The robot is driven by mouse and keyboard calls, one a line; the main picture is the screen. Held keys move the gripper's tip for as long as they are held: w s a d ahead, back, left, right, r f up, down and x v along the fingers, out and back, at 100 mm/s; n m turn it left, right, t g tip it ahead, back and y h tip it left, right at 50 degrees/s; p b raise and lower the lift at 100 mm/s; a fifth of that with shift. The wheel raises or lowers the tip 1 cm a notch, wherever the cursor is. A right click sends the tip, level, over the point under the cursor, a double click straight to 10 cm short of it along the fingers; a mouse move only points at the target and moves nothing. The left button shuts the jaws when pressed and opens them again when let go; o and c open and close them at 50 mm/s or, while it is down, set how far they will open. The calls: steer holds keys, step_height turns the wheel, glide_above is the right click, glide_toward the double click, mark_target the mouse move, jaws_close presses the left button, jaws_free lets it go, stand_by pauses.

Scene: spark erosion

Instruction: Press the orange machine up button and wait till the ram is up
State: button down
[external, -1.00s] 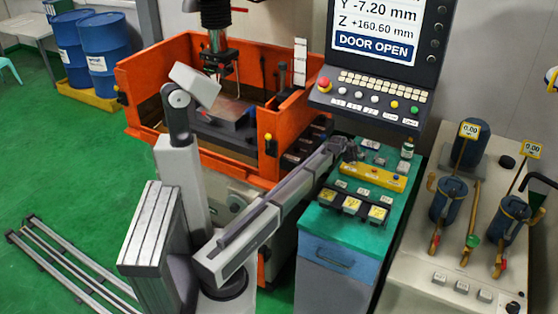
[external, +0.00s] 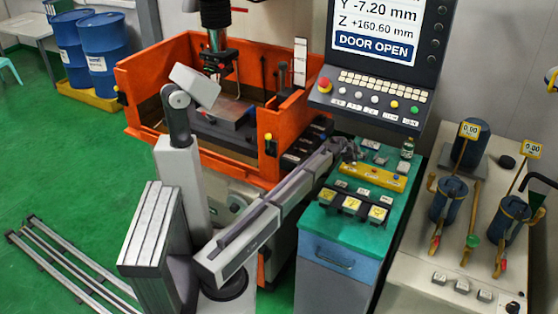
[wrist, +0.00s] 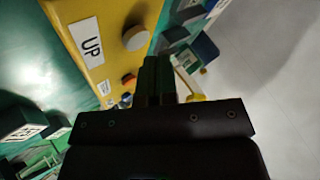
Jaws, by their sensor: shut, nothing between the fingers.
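The orange machine (external: 190,160) stands at centre-left in the external view, with its dark ram (external: 216,14) above the tank. A yellow button box (external: 372,177) lies on the green cabinet top. In the wrist view, the yellow box (wrist: 112,15) has a white UP label (wrist: 90,42) and a round grey button (wrist: 136,38) beside it. My gripper (external: 352,152) is over the cabinet top by the box. In the wrist view my shut, empty fingers (wrist: 156,62) are just below and right of the grey button. I cannot tell if they touch anything.
The control screen (external: 378,32) reads Z +160.60 mm and DOOR OPEN. A bench with blue pots (external: 450,200) is at the right.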

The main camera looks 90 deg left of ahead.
steer(key=shift+f, duration=0.3)
